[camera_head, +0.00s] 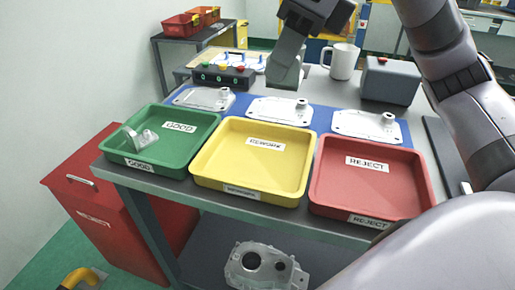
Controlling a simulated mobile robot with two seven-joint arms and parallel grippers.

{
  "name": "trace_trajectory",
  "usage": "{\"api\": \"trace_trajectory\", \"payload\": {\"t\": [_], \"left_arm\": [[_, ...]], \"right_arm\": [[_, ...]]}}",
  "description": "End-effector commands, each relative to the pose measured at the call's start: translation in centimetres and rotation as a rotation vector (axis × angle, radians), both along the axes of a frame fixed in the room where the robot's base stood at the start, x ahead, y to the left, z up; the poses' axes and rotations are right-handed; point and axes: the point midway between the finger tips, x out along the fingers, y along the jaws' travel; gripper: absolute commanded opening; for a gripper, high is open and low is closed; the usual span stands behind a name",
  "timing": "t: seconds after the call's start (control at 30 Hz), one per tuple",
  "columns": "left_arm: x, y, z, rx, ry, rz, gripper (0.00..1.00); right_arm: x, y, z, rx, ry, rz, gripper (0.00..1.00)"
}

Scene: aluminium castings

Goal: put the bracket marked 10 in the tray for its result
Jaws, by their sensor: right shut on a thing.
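My right gripper (286,80) is above the back edge of the blue mat, behind the middle casting. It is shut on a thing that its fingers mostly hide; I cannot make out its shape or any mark. A small silvery bracket (139,138) lies in the green GOOD tray (188,153) at the left; no number on it is readable. The yellow REWORK tray (252,171) in the middle and the red REJECT tray (370,192) at the right are empty. My left gripper is not in view.
Flat castings lie on the blue mat (320,119) behind the trays: left (203,97), middle (278,110), right (365,124). A box with lamps (222,76), a white mug (343,62) and a grey box (389,80) stand behind. A housing (264,266) sits below the table.

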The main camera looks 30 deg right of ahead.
Motion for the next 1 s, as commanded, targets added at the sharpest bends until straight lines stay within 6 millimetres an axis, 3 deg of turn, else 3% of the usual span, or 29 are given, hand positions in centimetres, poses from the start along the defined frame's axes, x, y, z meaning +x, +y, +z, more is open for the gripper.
{"api": "trace_trajectory", "payload": {"t": [0.13,0.23,0.7,1.0], "left_arm": [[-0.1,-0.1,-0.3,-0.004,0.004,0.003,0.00],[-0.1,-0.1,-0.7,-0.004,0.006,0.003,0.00],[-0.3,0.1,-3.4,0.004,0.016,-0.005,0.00],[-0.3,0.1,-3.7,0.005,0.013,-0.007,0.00]], "right_arm": [[0.0,0.0,-0.3,0.000,0.000,0.000,0.00],[0.0,0.0,-1.8,-0.002,0.004,0.000,0.00],[-0.1,0.0,-13.7,-0.002,0.005,0.000,0.00],[0.0,0.0,-16.3,0.000,0.001,-0.001,0.00]]}}
